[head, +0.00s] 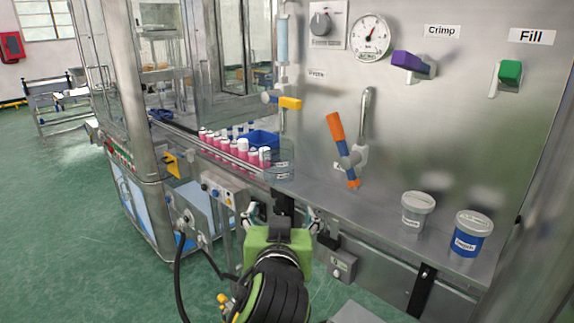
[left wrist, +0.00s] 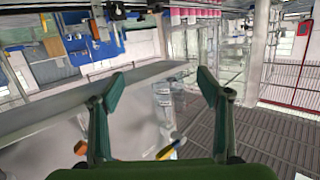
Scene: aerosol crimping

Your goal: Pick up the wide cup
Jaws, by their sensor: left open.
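A clear cup (head: 279,165) with small labels stands at the left end of the steel shelf. In the left wrist view a clear labelled cup (left wrist: 162,92) shows between the fingers, beyond them. A pale grey cup (head: 417,212) and a blue cup (head: 470,234) stand on the right of the shelf. The labels are too small to tell which cup is the wide one. My left gripper (head: 282,213), with its green body, is open and empty in front of the shelf, below the clear cup; its fingertips (left wrist: 162,89) are apart. My right gripper is out of view.
Pink and white cans (head: 241,148) and a blue tray (head: 263,138) are behind the clear cup. An orange and blue lever (head: 342,150) sticks out from the steel panel. The shelf (head: 350,197) is clear between the clear cup and the grey cup.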

